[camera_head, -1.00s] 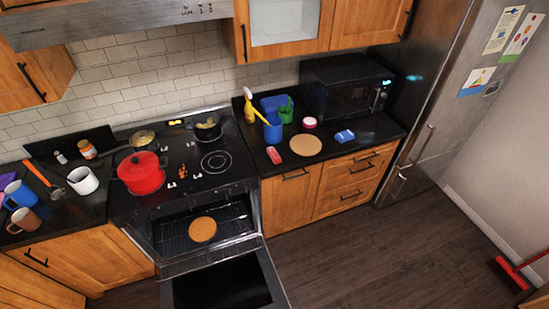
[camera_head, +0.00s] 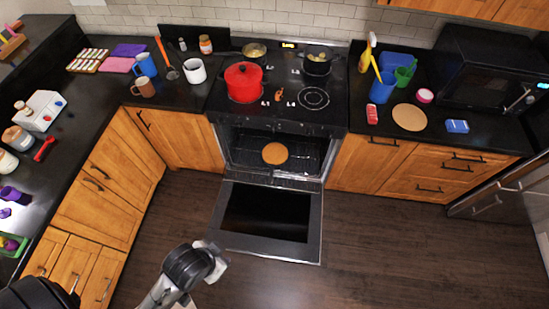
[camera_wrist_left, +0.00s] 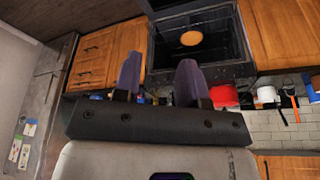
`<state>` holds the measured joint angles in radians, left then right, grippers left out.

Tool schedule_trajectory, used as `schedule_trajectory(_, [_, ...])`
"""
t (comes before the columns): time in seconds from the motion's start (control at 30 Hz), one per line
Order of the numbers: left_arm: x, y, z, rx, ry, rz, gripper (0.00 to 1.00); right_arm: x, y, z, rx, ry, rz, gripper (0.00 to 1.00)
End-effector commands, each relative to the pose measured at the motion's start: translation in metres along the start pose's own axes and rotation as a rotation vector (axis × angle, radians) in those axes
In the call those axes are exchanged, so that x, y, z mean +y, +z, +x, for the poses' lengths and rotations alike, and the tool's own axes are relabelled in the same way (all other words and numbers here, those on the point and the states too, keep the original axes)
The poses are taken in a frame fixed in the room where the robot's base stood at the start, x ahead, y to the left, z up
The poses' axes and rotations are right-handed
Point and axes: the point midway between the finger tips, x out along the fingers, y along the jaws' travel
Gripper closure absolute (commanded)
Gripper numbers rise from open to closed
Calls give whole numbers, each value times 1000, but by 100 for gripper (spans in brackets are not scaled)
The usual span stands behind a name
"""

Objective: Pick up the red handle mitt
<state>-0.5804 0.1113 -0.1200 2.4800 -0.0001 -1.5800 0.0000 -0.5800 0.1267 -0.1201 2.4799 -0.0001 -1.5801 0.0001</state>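A small red item (camera_head: 372,115), possibly the red handle mitt, lies on the black counter just right of the stove. A red long-handled item (camera_head: 45,148) lies on the left counter; I cannot tell for certain which is the mitt. In the left wrist view my left gripper (camera_wrist_left: 160,60) shows two dark fingers well apart, with nothing between them. It is far from the counters, facing the oven. In the head view one of my arms shows at the bottom, its fingers not clear. My right gripper is not clearly in view.
The oven door (camera_head: 268,212) hangs open into the floor space, with a round brown item (camera_head: 275,153) inside. A red pot (camera_head: 244,82) stands on the stove. A round board (camera_head: 409,117) and a blue sponge (camera_head: 457,126) lie near the red item.

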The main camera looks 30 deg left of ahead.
Motion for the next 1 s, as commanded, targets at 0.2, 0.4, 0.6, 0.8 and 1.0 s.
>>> schedule_trajectory(0.2, [0, 0, 0, 0, -1, 1, 57, 0, 0, 0, 0, 0, 0, 57])
schedule_trajectory(0.4, [-2, 0, 0, -1, -5, 6, 38, -1, 0, 0, 1, -3, 3, 57])
schedule_trajectory(0.6, [-4, 1, 0, -2, -10, 12, 21, -2, -1, 0, 2, -6, 8, 57])
schedule_trajectory(0.8, [-4, 1, 0, -2, -10, 13, 21, -3, -1, 0, 2, -8, 10, 57])
schedule_trajectory(1.0, [-3, 1, 0, -2, -8, 10, 21, -3, -1, 0, 1, -7, 9, 57])
